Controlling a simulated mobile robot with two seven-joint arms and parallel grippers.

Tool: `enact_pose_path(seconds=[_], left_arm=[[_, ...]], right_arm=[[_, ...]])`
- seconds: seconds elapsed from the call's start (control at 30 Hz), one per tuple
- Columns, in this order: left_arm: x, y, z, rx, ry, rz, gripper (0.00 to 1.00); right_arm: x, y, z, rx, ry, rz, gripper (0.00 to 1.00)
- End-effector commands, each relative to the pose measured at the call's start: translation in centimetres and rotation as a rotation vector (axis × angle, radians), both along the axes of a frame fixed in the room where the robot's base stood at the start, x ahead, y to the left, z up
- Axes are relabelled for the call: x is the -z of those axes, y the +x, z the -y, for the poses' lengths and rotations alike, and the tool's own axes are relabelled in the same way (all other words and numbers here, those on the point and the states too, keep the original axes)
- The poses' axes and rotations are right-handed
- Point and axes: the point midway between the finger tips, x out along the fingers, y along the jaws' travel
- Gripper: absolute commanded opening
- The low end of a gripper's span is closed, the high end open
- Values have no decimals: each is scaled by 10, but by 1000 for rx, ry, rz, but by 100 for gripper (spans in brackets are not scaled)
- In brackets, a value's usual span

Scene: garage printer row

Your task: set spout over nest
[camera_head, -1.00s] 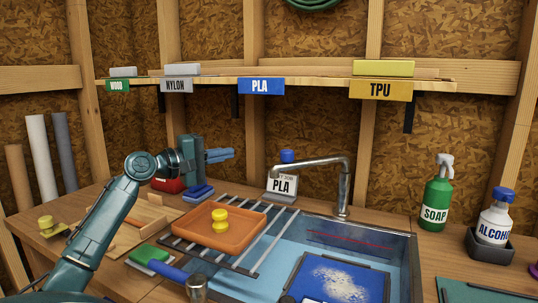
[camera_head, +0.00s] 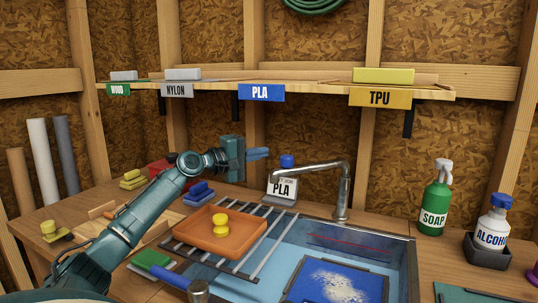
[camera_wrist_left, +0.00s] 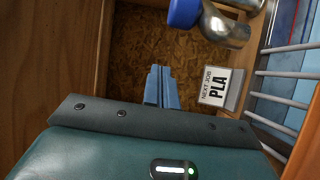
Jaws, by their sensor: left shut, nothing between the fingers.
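The metal faucet spout (camera_head: 318,166) rises at the back of the sink and arches left. Its end is by a blue knob (camera_head: 287,160) and a PLA card. In the left wrist view the curved metal pipe (camera_wrist_left: 228,30) and blue knob (camera_wrist_left: 184,12) show at the top. My left gripper (camera_head: 258,153) is shut and empty, a little left of the knob and apart from it. Its closed fingers (camera_wrist_left: 162,88) point forward in the wrist view. I cannot tell which thing is the nest. My right gripper is not in view.
A rack (camera_head: 270,233) over the sink's left side carries an orange tray (camera_head: 190,233) with a yellow piece (camera_head: 221,224). A blue plate (camera_head: 365,285) with pale powder lies in the sink. The PLA card (camera_head: 283,188) stands behind. Soap (camera_head: 434,205) and alcohol bottles (camera_head: 493,220) stand right.

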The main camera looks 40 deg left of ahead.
Motion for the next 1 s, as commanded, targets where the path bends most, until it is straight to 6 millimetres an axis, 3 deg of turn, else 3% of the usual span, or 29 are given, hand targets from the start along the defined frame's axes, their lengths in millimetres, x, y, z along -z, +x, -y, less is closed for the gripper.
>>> enact_pose_path(seconds=[0.1, 0.3, 0.67, 1.0], left_arm=[[1, -1, 18, 5, 5, -5, 0], [2, 0, 35, 3, 3, -5, 0], [3, 0, 38, 3, 2, -3, 0], [0, 3, 39, -7, 0, -4, 0]], right_arm=[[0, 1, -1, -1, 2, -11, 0], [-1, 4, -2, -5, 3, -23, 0], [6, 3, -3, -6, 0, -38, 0], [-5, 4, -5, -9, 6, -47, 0]])
